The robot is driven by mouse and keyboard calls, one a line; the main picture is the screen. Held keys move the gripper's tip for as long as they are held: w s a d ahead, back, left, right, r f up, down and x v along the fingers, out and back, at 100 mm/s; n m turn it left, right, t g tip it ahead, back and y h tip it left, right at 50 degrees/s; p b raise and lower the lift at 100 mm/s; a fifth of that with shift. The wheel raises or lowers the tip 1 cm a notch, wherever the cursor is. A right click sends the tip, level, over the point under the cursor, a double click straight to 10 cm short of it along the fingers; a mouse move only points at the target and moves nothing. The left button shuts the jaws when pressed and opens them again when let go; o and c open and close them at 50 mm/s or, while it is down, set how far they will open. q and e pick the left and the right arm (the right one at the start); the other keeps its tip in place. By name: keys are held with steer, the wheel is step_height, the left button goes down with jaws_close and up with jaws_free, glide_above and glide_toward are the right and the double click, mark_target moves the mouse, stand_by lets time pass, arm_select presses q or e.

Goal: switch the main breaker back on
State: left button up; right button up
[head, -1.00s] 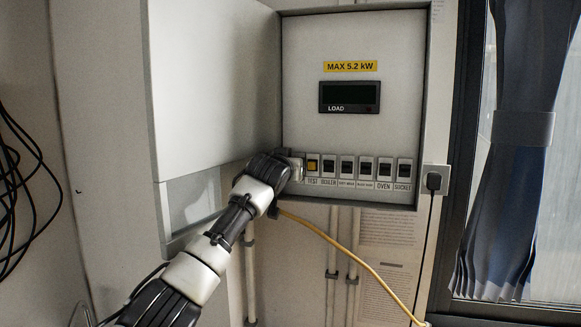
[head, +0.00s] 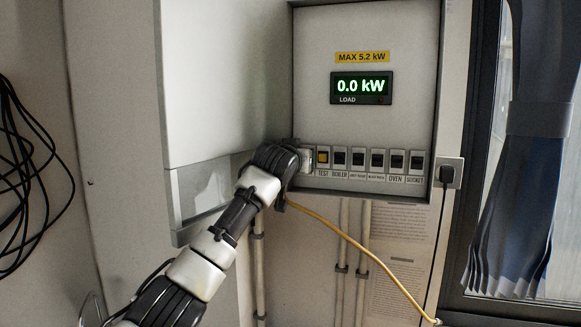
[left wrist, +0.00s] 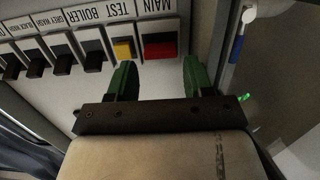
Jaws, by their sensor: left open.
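The main breaker (left wrist: 160,48), with a red switch under the label MAIN, is at the end of the breaker row in the left wrist view. My left gripper (left wrist: 156,76) is open, its two green fingers apart on either side below the red switch. I cannot tell whether a finger touches it. In the head view my left gripper (head: 296,165) is at the left end of the row and mostly hides the main breaker. The load display (head: 361,87) is lit and reads 0.0 kW. My right gripper is out of view.
The yellow test button (head: 323,157) is beside the main breaker. Several black breakers (head: 376,159) continue to the right. The open cabinet door (head: 222,80) stands left of the panel. A yellow cable (head: 345,235) hangs below, and a plug (head: 447,174) is at the right.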

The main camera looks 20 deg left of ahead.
arm_select(q)
steer(key=s+b, duration=0.4)
steer(key=s, duration=0.4)
steer(key=shift+s+r+b, duration=0.3)
steer(key=shift+r+b, duration=0.1)
